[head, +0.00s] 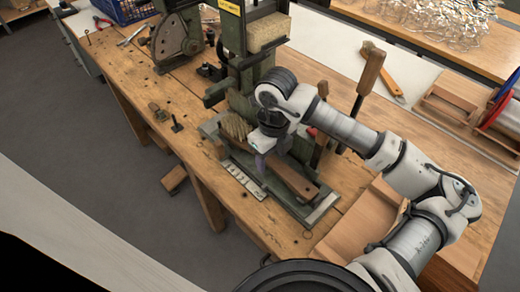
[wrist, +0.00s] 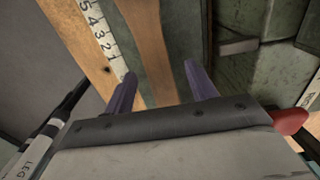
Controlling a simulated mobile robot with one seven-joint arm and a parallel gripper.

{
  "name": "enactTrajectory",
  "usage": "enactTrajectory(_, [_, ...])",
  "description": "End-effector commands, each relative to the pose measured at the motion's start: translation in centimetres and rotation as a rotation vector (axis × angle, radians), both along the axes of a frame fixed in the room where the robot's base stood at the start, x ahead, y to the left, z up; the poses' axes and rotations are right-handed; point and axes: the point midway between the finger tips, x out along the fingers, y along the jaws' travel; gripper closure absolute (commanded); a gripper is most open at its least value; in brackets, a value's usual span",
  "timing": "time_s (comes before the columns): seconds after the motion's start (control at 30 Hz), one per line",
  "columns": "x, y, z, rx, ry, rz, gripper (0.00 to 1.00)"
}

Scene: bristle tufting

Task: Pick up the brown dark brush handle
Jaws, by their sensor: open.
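My gripper (head: 260,163) is over the middle of the brush, fingers pointing down. In the wrist view, my gripper's two purple fingers (wrist: 162,82) are apart, and a brown wooden strip (wrist: 147,45), apparently the handle, runs between them. I cannot tell whether the fingers reach down beside it. My wrist hides part of the brush in the head view.
A white ruler (head: 240,178) runs along the bench edge beside the plate. The green machine (head: 257,60) stands close behind my gripper, with upright wooden-handled levers (head: 370,72) to the right. A wooden box (head: 365,222) sits at the near right.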

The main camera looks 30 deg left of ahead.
Motion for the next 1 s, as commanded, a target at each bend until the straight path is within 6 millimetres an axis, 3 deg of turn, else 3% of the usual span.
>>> enactTrajectory(0.07, [0.0,0.0,0.0,0.0,0.0,0.0,0.46])
enactTrajectory(0.43, [0.0,0.0,0.0,0.0,0.0,0.0,0.94])
enactTrajectory(0.77, [0.1,0.0,0.9,0.0,-0.003,0.0,0.94])
enactTrajectory(1.0, [0.1,0.0,5.5,-0.002,-0.006,0.001,0.94])
